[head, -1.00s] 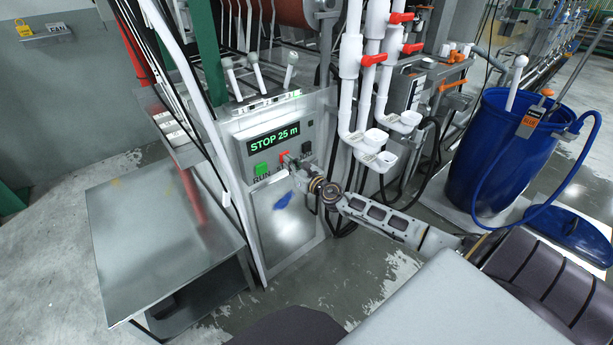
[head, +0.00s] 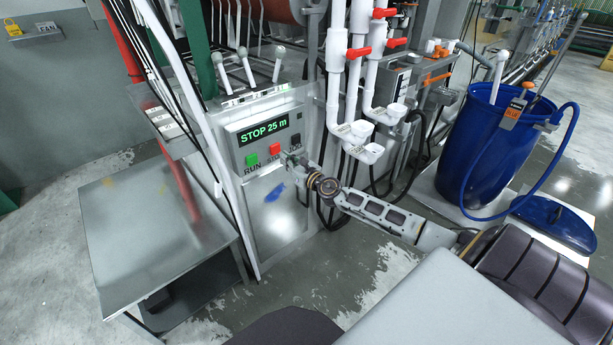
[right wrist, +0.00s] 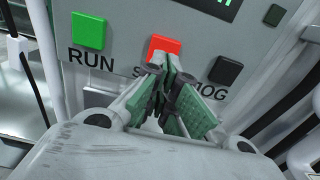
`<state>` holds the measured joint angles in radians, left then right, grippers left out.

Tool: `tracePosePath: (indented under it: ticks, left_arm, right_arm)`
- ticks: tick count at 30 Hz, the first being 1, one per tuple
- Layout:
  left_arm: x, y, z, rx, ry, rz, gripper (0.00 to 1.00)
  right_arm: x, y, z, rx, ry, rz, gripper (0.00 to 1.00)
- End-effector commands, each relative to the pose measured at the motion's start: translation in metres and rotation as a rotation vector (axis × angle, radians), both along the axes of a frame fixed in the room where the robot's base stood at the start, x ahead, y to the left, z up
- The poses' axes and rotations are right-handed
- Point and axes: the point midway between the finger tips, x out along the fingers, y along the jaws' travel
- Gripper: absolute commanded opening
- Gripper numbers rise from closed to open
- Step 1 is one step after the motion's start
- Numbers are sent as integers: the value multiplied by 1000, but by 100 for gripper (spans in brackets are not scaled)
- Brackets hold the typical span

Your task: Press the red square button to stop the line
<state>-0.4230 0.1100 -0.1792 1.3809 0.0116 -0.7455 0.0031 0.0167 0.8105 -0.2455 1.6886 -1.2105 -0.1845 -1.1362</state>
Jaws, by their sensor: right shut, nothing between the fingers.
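The red square button (head: 275,148) is on the front of a grey control panel (head: 247,126), between a green RUN button (head: 251,160) and a black JOG button (head: 295,139). The display (head: 263,131) above reads "STOP 25 m". My right gripper (head: 287,156) is shut and empty, just below and right of the red button. In the right wrist view its fingertips (right wrist: 162,62) overlap the lower edge of the red button (right wrist: 165,44) and hide part of its label; I cannot tell whether they touch it. My left gripper is not in view.
White pipes with red valve handles (head: 360,52) and white funnels (head: 363,152) stand right of the panel. Levers (head: 247,70) rise above it. A metal table (head: 150,225) is at the left, and a blue barrel (head: 490,150) at the right.

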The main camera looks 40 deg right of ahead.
Motion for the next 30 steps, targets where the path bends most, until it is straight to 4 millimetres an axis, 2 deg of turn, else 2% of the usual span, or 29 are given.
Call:
tracePosePath:
  ticks: [13, 30]
  left_arm:
    - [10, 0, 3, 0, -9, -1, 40]
    - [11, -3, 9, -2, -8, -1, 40]
  right_arm:
    - [-13, -1, 0, 0, 0, -1, 0]
    - [-46, -4, -1, 0, 1, 1, 0]
